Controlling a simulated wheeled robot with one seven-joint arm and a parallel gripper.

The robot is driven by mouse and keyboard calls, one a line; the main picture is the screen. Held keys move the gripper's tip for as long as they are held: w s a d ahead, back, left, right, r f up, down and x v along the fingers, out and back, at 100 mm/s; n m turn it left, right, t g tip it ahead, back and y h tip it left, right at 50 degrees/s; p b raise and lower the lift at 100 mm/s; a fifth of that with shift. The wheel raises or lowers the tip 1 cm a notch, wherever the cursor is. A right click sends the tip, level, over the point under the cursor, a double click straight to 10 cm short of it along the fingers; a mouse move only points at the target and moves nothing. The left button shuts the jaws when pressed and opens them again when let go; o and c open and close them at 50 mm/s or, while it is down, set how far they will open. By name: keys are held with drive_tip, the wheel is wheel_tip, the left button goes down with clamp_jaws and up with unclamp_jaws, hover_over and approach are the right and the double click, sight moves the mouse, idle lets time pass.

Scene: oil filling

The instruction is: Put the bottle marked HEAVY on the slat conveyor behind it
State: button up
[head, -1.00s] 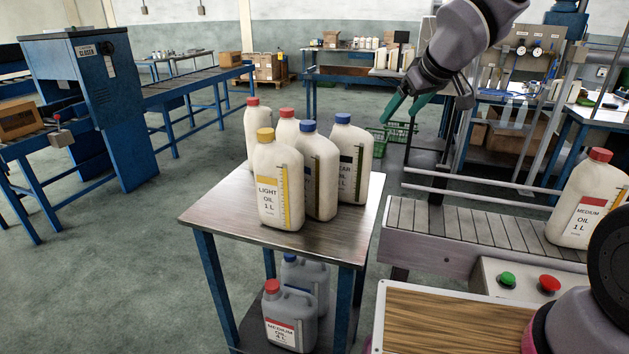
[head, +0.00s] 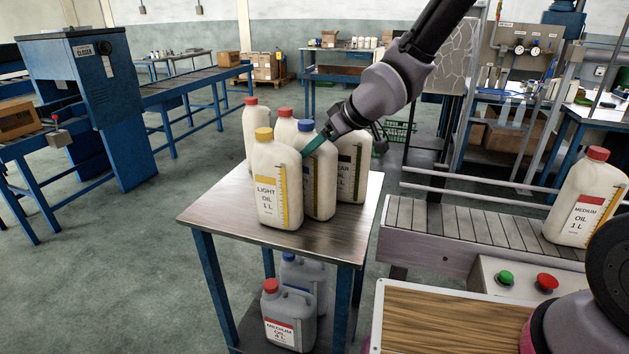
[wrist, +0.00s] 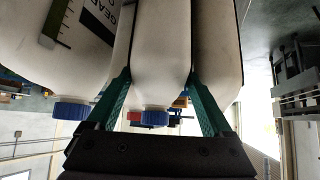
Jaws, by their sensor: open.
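Several white bottles stand on a small metal-topped table (head: 205,212). The front bottle (head: 275,188), yellow-capped, reads LIGHT. Beside it is a blue-capped bottle (head: 322,192) whose label is mostly hidden; I cannot read HEAVY on any bottle. My gripper (head: 312,147) is open at this bottle's top. In the wrist view, the green fingers (wrist: 160,85) are on either side of a blue-capped bottle (wrist: 160,45). The bottle marked GEAR (head: 352,170) stands to its right; it also shows in the wrist view (wrist: 75,40). The slat conveyor (head: 470,225) is at the right.
A red-capped bottle marked MEDIUM (head: 585,200) stands on the conveyor's right part; the slats left of it are clear. Two red-capped bottles (head: 249,125) stand at the table's back. Grey jugs (head: 288,318) stand on the lower shelf. A control box (head: 515,280) is in front of the conveyor.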

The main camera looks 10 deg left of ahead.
drive_tip(key=shift+x, duration=2.7)
drive_tip(key=shift+w+r, duration=0.1)
drive_tip(key=c, duration=1.3)
clamp_jaws()
drive_tip(key=shift+r, duration=0.15)
